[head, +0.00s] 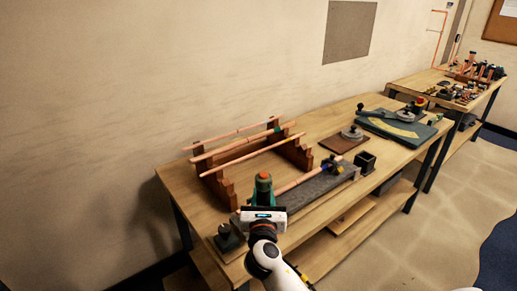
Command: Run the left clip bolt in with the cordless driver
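A teal-green tool with an orange top (263,188), likely the cordless driver, stands upright at the near-left part of the bench. My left gripper (264,208) is right at it, and the white gripper body hides its lower part. The fingers are hidden, so I cannot tell whether they are closed on it. A grey slab (312,193) lies to the right of the tool and carries a copper tube (295,183). Small dark clip-like parts with blue and yellow (333,165) sit at the slab's far end. The left clip bolt is too small to make out. My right gripper is not in view.
A stepped brown wooden rack (220,187) with copper tubes stands behind the tool. A small dark block (228,238) sits at the near-left corner. A black open box (365,162), a brown board (343,144) and a green bending plate (398,130) lie farther right. A second bench (440,78) stands beyond.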

